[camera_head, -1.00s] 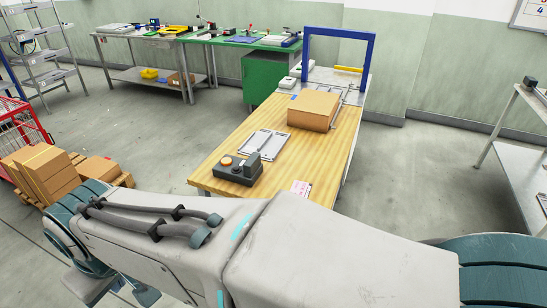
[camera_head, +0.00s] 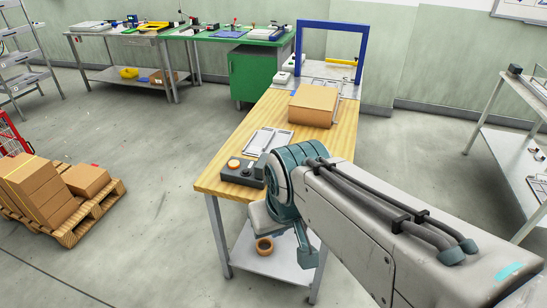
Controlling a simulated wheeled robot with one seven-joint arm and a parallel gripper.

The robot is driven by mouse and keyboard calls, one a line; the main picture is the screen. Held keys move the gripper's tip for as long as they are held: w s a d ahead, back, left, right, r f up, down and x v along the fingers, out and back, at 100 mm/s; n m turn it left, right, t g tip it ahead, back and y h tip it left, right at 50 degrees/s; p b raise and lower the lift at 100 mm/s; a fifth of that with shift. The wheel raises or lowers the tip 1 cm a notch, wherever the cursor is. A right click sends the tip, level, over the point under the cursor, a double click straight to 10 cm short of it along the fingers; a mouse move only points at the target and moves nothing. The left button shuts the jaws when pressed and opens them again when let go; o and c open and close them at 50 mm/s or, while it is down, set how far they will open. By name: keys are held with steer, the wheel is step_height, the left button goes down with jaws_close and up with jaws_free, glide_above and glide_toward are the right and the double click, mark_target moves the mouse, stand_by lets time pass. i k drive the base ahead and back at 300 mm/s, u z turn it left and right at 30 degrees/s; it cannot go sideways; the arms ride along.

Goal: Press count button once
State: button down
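A dark control box (camera_head: 240,173) sits at the near left corner of the wooden table (camera_head: 262,113). An orange round button (camera_head: 234,164) shows on its top left. A raised dark part at the box's right is partly covered by my arm. I cannot tell which control is the count button. My arm reaches in from the lower right, and its teal and white end stands at the table's near edge, just right of the box. My gripper's fingers cannot be made out clearly; a teal part hangs below the table edge.
A grey tray (camera_head: 268,141) and a cardboard box (camera_head: 314,105) lie behind the control box. A blue gantry frame (camera_head: 333,25) stands at the table's far end. A tape roll (camera_head: 264,246) rests on the lower shelf. Cartons on a pallet (camera_head: 73,230) stand left; floor between is clear.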

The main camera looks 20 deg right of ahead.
mark_target(234, 163)
steer(key=z, duration=0.05)
steer(key=i, duration=1)
steer(key=z, duration=0.05)
